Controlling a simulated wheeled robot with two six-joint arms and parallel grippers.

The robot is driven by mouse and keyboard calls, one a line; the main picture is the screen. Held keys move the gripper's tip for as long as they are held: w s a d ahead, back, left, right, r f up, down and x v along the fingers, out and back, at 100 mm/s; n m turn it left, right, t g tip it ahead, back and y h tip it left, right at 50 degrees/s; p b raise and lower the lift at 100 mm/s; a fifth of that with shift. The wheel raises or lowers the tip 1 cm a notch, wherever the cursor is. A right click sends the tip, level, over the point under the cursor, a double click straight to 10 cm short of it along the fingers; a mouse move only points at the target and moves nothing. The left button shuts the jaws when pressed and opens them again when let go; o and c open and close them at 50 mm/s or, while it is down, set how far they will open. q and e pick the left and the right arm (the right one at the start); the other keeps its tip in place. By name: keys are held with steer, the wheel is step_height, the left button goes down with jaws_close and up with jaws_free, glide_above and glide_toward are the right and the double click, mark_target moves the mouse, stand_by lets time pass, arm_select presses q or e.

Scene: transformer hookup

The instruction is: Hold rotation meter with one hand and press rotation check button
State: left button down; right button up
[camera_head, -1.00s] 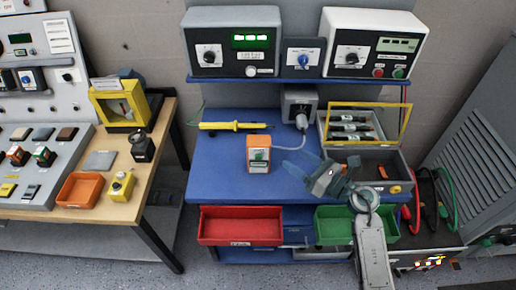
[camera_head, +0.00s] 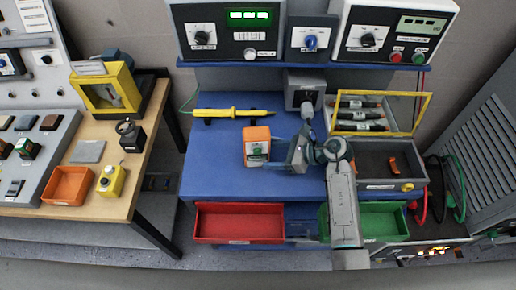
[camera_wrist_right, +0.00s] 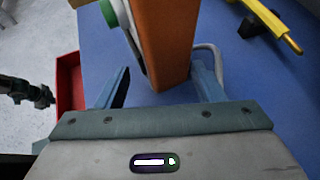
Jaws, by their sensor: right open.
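The rotation meter (camera_head: 257,139), an orange-cased box with a pale face, stands on the blue bench. A green button (camera_head: 257,153) is on its face. My right gripper (camera_head: 276,150) is open and low over the bench, just right of the meter, its fingers pointing at it. In the right wrist view the orange case (camera_wrist_right: 168,40) is ahead of and between the open fingers, and the green button (camera_wrist_right: 109,13) sticks out at its left side. Whether a finger touches the case cannot be told. My left gripper is not in the head view.
A yellow probe (camera_head: 235,113) lies behind the meter. A grey connector box with cable (camera_head: 304,88) stands at the back. A red bin (camera_head: 240,222) and a green bin (camera_head: 375,222) hang at the front. A yellow-framed case (camera_head: 378,110) is at right. Bench left of the meter is clear.

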mark_target(262, 155)
steer(key=b+x, duration=0.2)
steer(key=x, duration=0.2)
steer(key=shift+f, duration=0.15)
steer(key=shift+w+a, duration=0.1)
steer(key=shift+a, duration=0.25)
steer(key=c, duration=1)
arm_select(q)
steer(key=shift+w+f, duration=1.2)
arm_select(e)
jaws_close()
steer(key=shift+c, duration=1.4)
jaws_free()
steer(key=o, duration=1.5)
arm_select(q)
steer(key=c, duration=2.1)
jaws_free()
